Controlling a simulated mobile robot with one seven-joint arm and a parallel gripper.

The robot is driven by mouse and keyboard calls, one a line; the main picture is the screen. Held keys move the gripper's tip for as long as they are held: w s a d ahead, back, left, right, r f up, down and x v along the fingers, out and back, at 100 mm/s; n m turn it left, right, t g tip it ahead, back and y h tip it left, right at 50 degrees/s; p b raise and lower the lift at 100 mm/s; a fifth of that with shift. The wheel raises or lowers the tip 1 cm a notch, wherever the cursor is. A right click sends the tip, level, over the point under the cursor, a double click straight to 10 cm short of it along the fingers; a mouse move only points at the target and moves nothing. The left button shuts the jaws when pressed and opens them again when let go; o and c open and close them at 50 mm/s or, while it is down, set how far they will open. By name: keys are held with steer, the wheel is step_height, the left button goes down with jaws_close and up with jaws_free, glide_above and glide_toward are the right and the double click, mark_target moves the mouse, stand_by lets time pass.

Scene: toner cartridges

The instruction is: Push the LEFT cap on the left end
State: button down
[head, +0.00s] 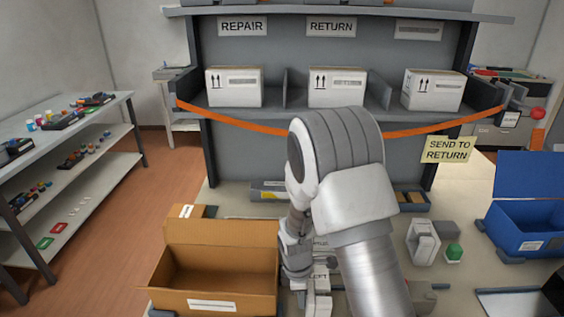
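My gripper (297,268) points down over the table, just right of the open cardboard box. My arm hides most of what is around it, and I cannot tell whether its fingers are open or shut. Light grey parts (320,285) with small dark lettering stand beside and below the gripper; the lettering is only partly readable. I cannot make out the left cap or the cartridge's left end clearly. Whether the gripper touches these parts is not clear.
An empty cardboard box (213,303) stands left of the gripper. At right are a grey device (423,240), a green button (453,251) and a blue bin (535,240). A shelf (240,150) with white boxes and an orange strap (240,122) stands behind.

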mark_target(322, 286)
steer(key=shift+s+d, duration=0.15)
steer(key=shift+d, duration=3.75)
steer(key=shift+d, duration=0.45)
steer(key=shift+a+b, duration=0.4)
steer(key=shift+a, duration=1.6)
steer(key=shift+r+p, duration=2.85)
steer(key=shift+r, duration=1.15)
